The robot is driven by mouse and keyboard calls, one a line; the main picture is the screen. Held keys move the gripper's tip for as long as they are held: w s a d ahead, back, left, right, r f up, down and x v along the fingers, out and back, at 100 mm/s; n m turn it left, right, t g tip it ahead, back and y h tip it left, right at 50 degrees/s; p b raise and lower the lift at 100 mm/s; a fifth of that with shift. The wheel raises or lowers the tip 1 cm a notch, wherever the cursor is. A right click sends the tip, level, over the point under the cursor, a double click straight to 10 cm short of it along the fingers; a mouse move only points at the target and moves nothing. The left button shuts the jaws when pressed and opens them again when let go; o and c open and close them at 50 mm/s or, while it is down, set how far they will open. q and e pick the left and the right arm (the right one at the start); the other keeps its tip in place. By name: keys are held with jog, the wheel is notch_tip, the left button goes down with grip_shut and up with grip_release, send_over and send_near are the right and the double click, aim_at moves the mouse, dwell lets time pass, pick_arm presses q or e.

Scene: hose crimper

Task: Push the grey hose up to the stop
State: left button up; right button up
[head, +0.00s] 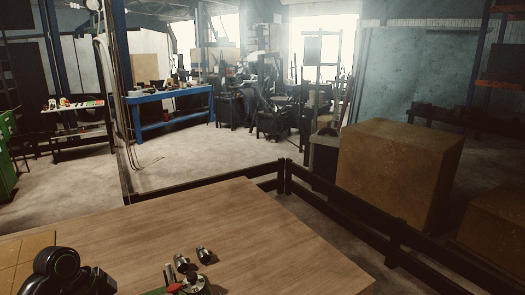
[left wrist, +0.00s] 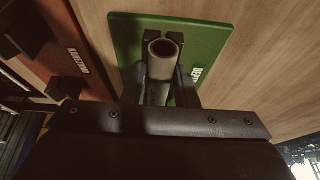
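A grey tube (left wrist: 163,70), which looks like the grey hose, shows in the left wrist view with its open round end towards the camera. It is over a green plate (left wrist: 215,33). My left gripper (left wrist: 164,36) has its dark fingers on both sides of the tube, seemingly touching it; the tube's far part is hidden. In the head view my black left arm is at the bottom left, and its fingertips are out of frame. A device with a red knob (head: 174,288) is cut off at the bottom edge. My right gripper is not in view.
Two small metal fittings (head: 204,255) (head: 182,262) stand on the wooden table (head: 250,225). A reddish-brown board (left wrist: 75,60) with a white label and dark blocks lies left of the green plate. The table's middle and far part are clear. A dark rail and large boxes (head: 400,170) stand beyond.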

pick_arm(q)
jog(key=c, duration=0.4)
jog(key=shift+w+d, duration=0.25)
jog(key=shift+d, duration=0.2)
jog(key=shift+w+d, duration=0.2)
jog(key=shift+d, duration=0.25)
jog(key=shift+w+d+p, duration=0.15)
jog(key=shift+d+p, duration=0.15)
jog(key=shift+p, duration=0.05)
jog(key=o, duration=1.7)
jog(key=shift+o, duration=0.2)
